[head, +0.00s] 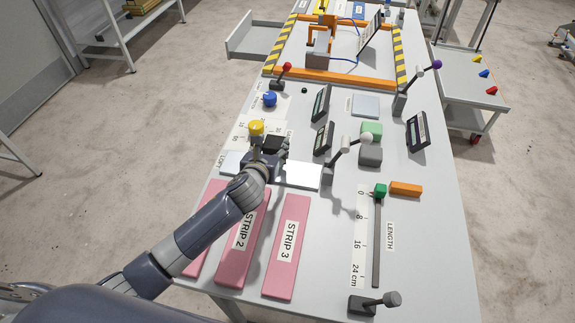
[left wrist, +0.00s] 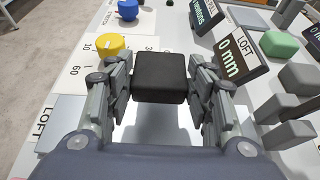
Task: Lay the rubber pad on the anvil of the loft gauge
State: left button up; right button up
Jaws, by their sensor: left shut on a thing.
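My left gripper (head: 274,150) is shut on the black rubber pad (left wrist: 160,77); its fingers in the left wrist view (left wrist: 160,88) press on two opposite sides of it. The pad in the head view (head: 272,142) is partly hidden by the hand. A pale plate (head: 304,175), apparently the gauge's anvil, lies just right of and below the hand; part of it is hidden. A dark LOFT display (left wrist: 237,57) reads 0 mm. My right gripper is not in view.
A yellow knob (head: 256,127) and blue knob (head: 270,99) stand beside and behind the hand. Pink strips (head: 287,247) lie in front. Green (head: 372,130) and grey blocks (head: 370,155) sit to the right. The orange-framed gantry (head: 318,62) is at the back.

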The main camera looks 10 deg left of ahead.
aim_at(287, 179)
pick_arm(q)
jog(key=s+d, duration=0.2)
jog(key=d, duration=0.1)
jog(key=shift+s+d+f+p, duration=0.2)
jog(key=shift+d+p, duration=0.1)
jog(key=shift+p, duration=0.05)
jog(key=shift+s+d+f, duration=0.15)
jog(key=shift+s+d, duration=0.35)
jog(key=shift+d, duration=0.25)
jog(key=shift+s+f, duration=0.1)
jog(key=shift+f, duration=0.05)
notch_tip(287, 179, down, 2)
jog(key=shift+f, duration=0.7)
jog(key=o, duration=1.1)
jog(key=shift+f, duration=0.1)
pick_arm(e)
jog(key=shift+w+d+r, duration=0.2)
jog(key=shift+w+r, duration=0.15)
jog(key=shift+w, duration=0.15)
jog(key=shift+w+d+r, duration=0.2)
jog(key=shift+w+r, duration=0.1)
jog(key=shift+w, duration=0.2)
